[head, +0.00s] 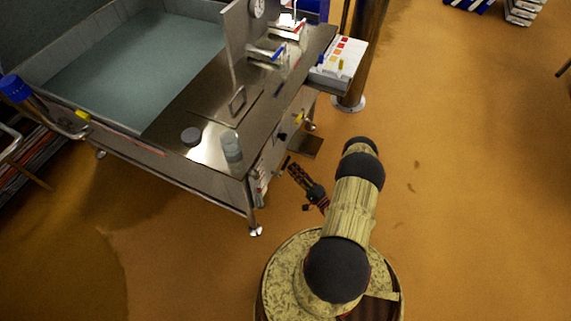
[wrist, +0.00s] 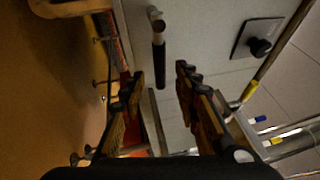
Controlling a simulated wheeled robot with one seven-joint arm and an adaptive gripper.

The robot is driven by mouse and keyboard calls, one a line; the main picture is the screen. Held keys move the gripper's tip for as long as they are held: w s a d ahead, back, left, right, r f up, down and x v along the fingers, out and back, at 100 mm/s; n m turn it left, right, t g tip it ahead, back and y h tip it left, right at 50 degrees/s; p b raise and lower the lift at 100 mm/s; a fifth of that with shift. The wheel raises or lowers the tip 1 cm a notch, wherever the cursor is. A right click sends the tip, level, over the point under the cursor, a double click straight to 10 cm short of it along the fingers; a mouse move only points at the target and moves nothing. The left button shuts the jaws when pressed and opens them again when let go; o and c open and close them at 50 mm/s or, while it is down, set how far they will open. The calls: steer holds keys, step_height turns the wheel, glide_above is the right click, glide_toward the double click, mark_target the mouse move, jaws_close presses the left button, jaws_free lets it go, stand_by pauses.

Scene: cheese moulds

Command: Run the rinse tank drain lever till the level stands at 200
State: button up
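The steel rinse tank (head: 190,172) is at the upper left in the head view, with grey-blue water (head: 130,65) in it. No level reading of 200 can be made out. In the wrist view a lever with a black grip (wrist: 158,64) hangs down from a metal pivot on the pale panel; I take it for the drain lever. My gripper (wrist: 160,84) is open. Its two fingers stand either side of the line of the grip, with the grip's lower end near their tips; contact cannot be told. In the head view my gripper (head: 291,168) is beside the bench's end panel.
A black knob on a square plate (wrist: 258,47) is right of the lever in the wrist view. A round dial (head: 257,8) is on the upright panel. Open floor lies right.

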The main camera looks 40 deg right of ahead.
mark_target(286, 162)
steer(key=shift+w+r+b, duration=0.15)
steer(key=shift+w+b, duration=0.05)
steer(key=shift+w, duration=0.7)
steer(key=shift+w+r+b, duration=0.15)
steer(key=shift+w+r, duration=0.05)
steer(key=shift+w, duration=0.75)
steer(key=shift+w+r+b, duration=0.15)
steer(key=shift+w+b, duration=0.05)
steer(key=shift+w, duration=0.7)
steer(key=shift+c, duration=1.4)
jaws_close()
